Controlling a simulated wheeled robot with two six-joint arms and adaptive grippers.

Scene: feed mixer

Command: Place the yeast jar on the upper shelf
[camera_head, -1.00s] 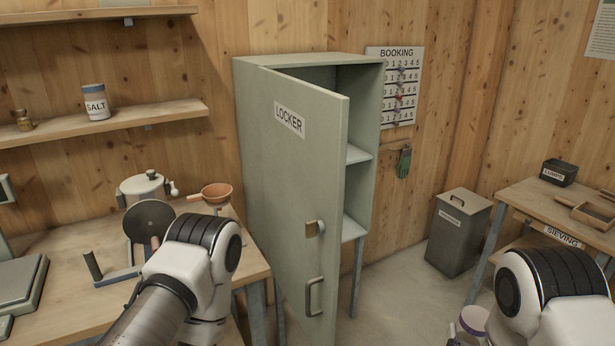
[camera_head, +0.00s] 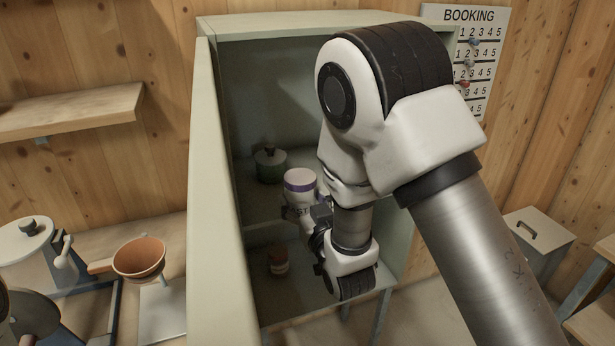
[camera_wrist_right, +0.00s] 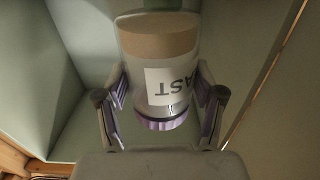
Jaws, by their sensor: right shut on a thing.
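The yeast jar (camera_head: 300,193), pale with a purple band near its top, is upright at the locker opening in the head view. My right gripper (camera_head: 307,214) is shut on it, partly hidden behind my own wrist. In the right wrist view the jar (camera_wrist_right: 160,70) appears upside down between the two fingers of the gripper (camera_wrist_right: 162,100), its label partly readable. The upper shelf (camera_head: 258,206) is inside the locker, close to the jar; I cannot tell whether the jar touches it. My left gripper is out of view.
The locker (camera_head: 300,24) stands open, its door (camera_head: 218,200) swung out on the left. A dark green lidded pot (camera_head: 270,165) stands on the upper shelf, left of and behind the jar. A small brown jar (camera_head: 278,261) is on the lower shelf.

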